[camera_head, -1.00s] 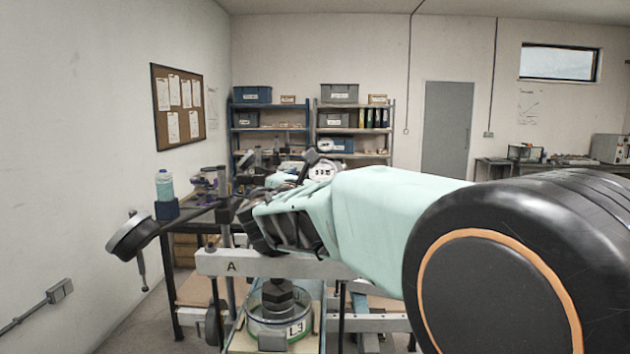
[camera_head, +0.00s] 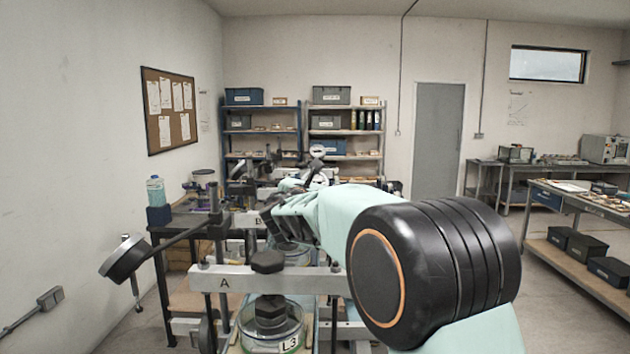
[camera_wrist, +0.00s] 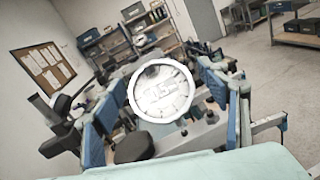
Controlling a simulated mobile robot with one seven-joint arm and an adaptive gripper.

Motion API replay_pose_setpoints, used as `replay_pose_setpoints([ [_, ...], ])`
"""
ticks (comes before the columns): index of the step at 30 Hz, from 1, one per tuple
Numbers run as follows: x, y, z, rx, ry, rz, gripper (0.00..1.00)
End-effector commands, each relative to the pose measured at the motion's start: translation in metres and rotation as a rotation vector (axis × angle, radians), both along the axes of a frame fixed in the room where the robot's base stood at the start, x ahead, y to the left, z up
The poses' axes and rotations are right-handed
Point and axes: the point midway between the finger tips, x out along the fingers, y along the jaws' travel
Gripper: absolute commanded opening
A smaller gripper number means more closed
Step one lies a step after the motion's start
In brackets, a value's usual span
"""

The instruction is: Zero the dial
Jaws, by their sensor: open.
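A round dial (camera_wrist: 160,97) with a white rim and pale face is in the middle of the wrist view. Its markings and any needle are too blurred to read. My gripper (camera_wrist: 162,82) is open, with blue-padded fingers on the left and right of the dial's outline. I cannot tell how far the dial stands beyond the fingertips, and no contact shows. In the head view my arm hides much of the area around the gripper.
A grey lever beam marked A (camera_head: 225,282) crosses in front, above a clear round vessel labelled L3 (camera_head: 270,330). A round black weight (camera_head: 125,260) hangs at left. A bottle (camera_head: 155,192) stands behind it. Shelves (camera_head: 262,140) line the back; open floor lies right.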

Motion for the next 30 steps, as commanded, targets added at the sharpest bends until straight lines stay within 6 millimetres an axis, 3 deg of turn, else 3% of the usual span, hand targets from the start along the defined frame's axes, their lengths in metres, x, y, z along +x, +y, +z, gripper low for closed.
replay_pose_setpoints([
  [8, 0.0006, 0.0001, -0.0004, 0.000, 0.000, 0.000, 0.66],
  [19, 0.0004, 0.0002, -0.0004, 0.000, 0.001, 0.000, 0.25],
  [30, 0.0010, 0.0019, 0.0039, 0.136, 0.000, -0.128, 0.25],
])
